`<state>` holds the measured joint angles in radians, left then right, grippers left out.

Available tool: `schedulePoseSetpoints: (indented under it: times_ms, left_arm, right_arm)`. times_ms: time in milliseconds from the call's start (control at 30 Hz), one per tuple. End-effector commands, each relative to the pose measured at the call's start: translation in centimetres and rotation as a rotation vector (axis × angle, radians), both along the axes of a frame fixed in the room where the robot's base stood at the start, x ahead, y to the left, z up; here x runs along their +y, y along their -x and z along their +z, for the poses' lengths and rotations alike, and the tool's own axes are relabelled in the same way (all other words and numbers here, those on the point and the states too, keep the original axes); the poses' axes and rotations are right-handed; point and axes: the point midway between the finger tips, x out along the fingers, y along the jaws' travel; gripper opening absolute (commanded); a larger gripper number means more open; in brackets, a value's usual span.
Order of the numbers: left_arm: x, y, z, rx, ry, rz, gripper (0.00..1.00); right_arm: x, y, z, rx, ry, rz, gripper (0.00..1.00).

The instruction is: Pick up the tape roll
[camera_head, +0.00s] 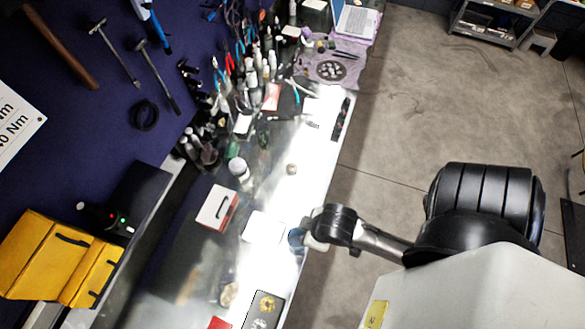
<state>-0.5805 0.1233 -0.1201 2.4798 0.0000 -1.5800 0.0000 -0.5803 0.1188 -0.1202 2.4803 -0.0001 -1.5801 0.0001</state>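A small dark blue round thing (295,238), which looks like the tape roll, is at the front edge of the shiny metal workbench. My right gripper (303,238) comes in from the right and its tip is right at this blue thing, partly covering it. The fingers are too small and hidden to tell whether they are open or closed on it. A small beige round piece (291,169) lies apart on the bench, farther up the picture. My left gripper is not in view.
A white and red box (216,206) and a white sheet (263,226) lie on the bench left of the gripper. Bottles, pliers and tools crowd the back of the workbench (318,160). A dark tray (263,308) is near the bottom. The floor (400,110) is clear.

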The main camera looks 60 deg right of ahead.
Motion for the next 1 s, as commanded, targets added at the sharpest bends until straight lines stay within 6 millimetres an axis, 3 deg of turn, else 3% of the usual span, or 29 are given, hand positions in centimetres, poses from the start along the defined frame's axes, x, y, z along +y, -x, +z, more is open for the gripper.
schedulePoseSetpoints:
  times_ms: [200,700,1000]
  left_arm:
    - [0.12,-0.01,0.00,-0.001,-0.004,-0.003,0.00]
    - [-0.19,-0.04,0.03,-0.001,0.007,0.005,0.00]
    - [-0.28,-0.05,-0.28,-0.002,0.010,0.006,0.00]
  right_arm:
    - [-0.01,0.01,0.00,0.000,0.000,0.000,0.35]
    - [-0.04,0.02,-0.02,0.001,0.001,0.001,0.82]
    - [-0.08,-0.91,0.08,-0.023,0.001,0.000,0.82]
